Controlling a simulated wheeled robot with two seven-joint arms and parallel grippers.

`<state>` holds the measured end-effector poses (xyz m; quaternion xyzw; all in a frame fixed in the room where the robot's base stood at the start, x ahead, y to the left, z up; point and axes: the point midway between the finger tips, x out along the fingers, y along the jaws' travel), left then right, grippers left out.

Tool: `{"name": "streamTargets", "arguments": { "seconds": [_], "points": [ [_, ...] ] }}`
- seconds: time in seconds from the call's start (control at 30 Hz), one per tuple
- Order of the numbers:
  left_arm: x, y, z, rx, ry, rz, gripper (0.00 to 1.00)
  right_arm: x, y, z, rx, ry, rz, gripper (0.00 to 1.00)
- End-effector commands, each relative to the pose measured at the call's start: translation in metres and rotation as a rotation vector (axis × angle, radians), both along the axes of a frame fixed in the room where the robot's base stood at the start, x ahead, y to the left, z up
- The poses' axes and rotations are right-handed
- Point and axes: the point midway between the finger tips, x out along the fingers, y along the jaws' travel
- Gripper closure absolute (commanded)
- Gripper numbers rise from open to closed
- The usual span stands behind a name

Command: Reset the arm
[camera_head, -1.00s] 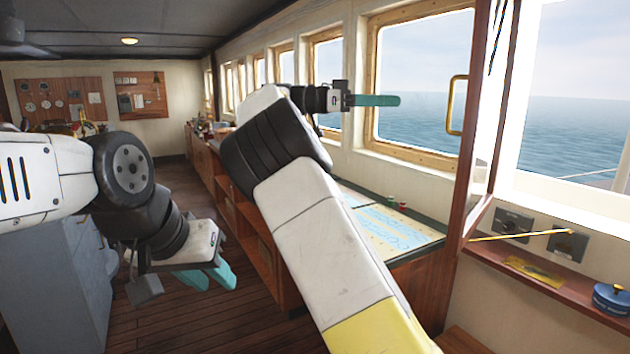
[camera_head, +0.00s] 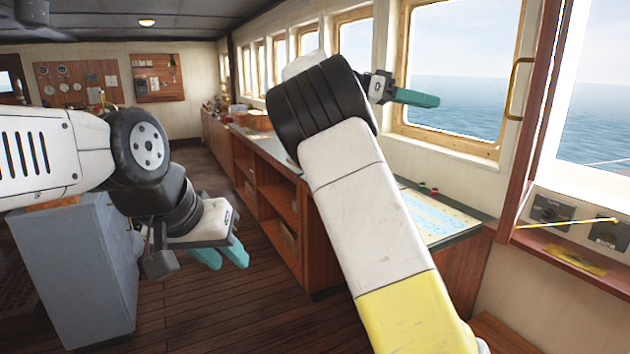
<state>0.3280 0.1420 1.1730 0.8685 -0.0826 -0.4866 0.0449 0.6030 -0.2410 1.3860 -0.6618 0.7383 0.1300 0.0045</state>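My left gripper (camera_head: 222,255) is at the lower left in the head view, above the wooden floor. Its two teal fingers point down and right, with a gap between them, and nothing is held. My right arm (camera_head: 368,220) rises from the bottom edge, white with a yellow section, and bends at a black joint. My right gripper (camera_head: 417,98) extends to the right in front of the windows. It is seen side-on, so only one teal finger shows clearly and its opening is hidden.
A long wooden counter (camera_head: 262,143) runs under the windows, with a chart (camera_head: 438,215) on its near end. A grey cabinet (camera_head: 72,270) stands below my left arm. A window frame (camera_head: 535,120) and a ledge (camera_head: 560,250) are at the right. The floor between is clear.

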Motion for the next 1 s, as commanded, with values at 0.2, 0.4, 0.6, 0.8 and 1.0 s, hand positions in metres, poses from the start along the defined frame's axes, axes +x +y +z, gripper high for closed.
{"name": "streamTargets", "arguments": {
  "seconds": [0.2, 0.4, 0.6, 0.8, 1.0],
  "points": [
    [0.000, 0.000, 0.000, 0.000, 0.000, 0.000, 0.67, -0.012, -0.051, -0.049, 0.238, 0.156, 0.047, 0.69],
    [0.000, 0.000, 0.000, 0.000, 0.000, 0.000, 0.67, -0.041, -0.087, -0.118, 0.577, 0.329, 0.194, 0.69],
    [0.000, 0.000, 0.000, 0.000, 0.000, 0.000, 0.67, -0.093, -0.070, -0.181, 0.959, 0.452, 0.535, 0.69],
    [0.000, 0.000, 0.000, 0.000, 0.000, 0.000, 0.67, -0.153, -0.014, -0.199, 1.147, 0.463, 0.953, 0.69],
    [0.000, 0.000, 0.000, 0.000, 0.000, 0.000, 0.67, -0.218, 0.048, -0.200, 1.116, 0.425, 1.341, 0.69]
  ]
}}
